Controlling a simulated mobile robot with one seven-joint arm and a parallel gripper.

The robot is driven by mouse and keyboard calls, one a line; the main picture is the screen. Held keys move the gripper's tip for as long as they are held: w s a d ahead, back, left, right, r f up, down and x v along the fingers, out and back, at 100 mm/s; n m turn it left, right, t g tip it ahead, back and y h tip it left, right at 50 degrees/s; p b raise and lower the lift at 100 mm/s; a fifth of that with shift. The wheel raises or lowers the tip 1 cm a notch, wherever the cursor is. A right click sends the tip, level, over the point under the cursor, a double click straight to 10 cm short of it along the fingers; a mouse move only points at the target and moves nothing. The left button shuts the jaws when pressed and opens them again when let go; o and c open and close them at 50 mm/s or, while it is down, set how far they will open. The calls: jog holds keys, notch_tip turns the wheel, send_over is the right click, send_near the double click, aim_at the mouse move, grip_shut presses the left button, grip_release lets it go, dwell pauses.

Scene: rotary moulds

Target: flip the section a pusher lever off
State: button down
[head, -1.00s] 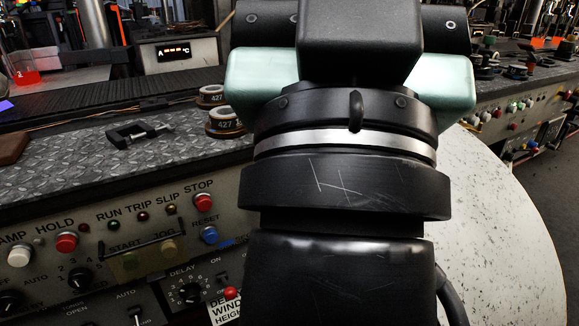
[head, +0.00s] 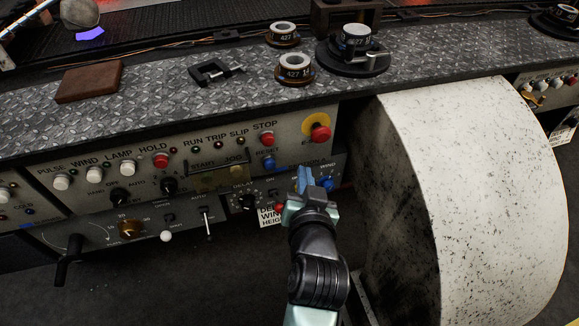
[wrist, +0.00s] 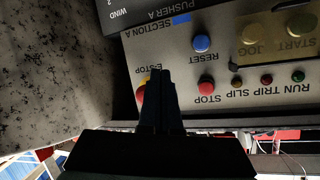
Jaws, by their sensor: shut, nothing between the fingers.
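My gripper (head: 312,180) is shut and empty in front of the right part of the control panel (head: 100,170). In the wrist view its dark fingers (wrist: 160,75) overlap the red and yellow E-stop button (wrist: 142,92). The upside-down label with "SECTION A" and "PUSHER A" (wrist: 160,38) shows near the top of that view, with a blue strip beside it. I cannot make out the section A pusher lever in either view. In the head view my gripper covers part of the panel where it may be. Contact with the panel cannot be told.
The E-stop (head: 319,130), red stop button (head: 267,139) and blue reset button (head: 268,163) sit close to my gripper. A large speckled pale drum (head: 500,180) stands just right. A clamp (head: 215,72) and ring moulds (head: 294,68) lie on the plate above.

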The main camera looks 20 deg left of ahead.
jog(key=s+a+f+g, duration=0.1)
jog(key=s+f+g, duration=0.1)
jog(key=f, duration=0.4)
jog(key=shift+s+p, duration=0.3)
jog(key=shift+s, duration=0.45)
jog(key=shift+a, duration=0.1)
jog(key=b, duration=0.3)
send_over(277, 202)
jog(key=w+d, duration=0.2)
notch_tip(277, 202, down, 5)
jog(key=s+f, duration=0.2)
jog(key=s, duration=0.1)
jog(key=shift+s+d+f, duration=0.1)
jog(key=shift+s, duration=0.1)
jog(key=shift+f+b, duration=0.15)
jog(key=shift+b, duration=0.35)
